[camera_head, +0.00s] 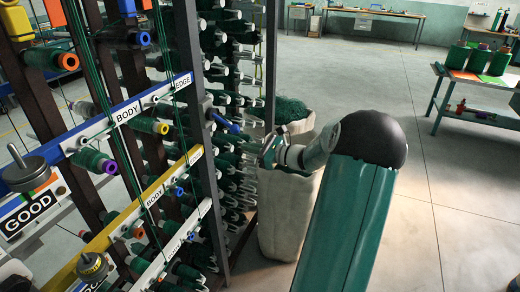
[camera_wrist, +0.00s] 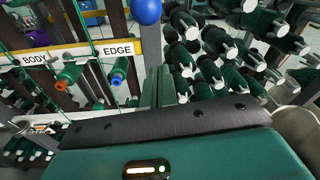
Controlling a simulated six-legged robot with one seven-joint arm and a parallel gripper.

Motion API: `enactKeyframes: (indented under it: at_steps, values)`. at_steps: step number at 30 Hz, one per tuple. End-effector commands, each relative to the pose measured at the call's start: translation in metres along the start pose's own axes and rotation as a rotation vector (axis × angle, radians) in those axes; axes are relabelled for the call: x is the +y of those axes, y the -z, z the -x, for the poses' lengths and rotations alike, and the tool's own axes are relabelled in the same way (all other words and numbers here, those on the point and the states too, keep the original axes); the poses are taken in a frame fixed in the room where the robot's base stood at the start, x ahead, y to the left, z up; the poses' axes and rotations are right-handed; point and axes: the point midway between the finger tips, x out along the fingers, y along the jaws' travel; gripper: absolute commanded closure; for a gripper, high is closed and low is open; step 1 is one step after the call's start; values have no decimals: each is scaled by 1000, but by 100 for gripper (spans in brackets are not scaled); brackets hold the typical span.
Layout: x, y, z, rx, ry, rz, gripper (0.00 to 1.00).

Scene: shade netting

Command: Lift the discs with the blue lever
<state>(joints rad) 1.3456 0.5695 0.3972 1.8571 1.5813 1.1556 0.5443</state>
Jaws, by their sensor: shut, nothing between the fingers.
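A blue lever (camera_head: 225,123) sticks out from the dark post of the creel rack, right of the EDGE labels. A round blue knob (camera_wrist: 147,11) shows at the top of the wrist view, cut by the frame edge. Grey discs with a knob (camera_head: 25,172) sit on the blue rail at the left, above a GOOD sign. More discs (camera_head: 92,265) sit on the yellow rail lower down. My gripper (camera_head: 267,152) is shut and empty, right of the blue lever and apart from it.
Rows of green bobbins (camera_head: 225,75) fill the rack. A pale sack (camera_head: 285,215) with green netting stands behind my arm. A table (camera_head: 480,85) with green spools is at the right. The floor (camera_head: 440,200) between is clear.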

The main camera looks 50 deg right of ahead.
Motion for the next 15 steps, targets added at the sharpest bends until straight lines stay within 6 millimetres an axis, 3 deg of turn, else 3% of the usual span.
enactKeyframes:
  at_steps: [6, 9, 15]
  values:
    - [0, -3, -43, -2, -2, 2, 100]
    - [-1, -21, -33, 0, 1, 5, 100]
    - [0, -37, -28, -1, -1, 1, 100]
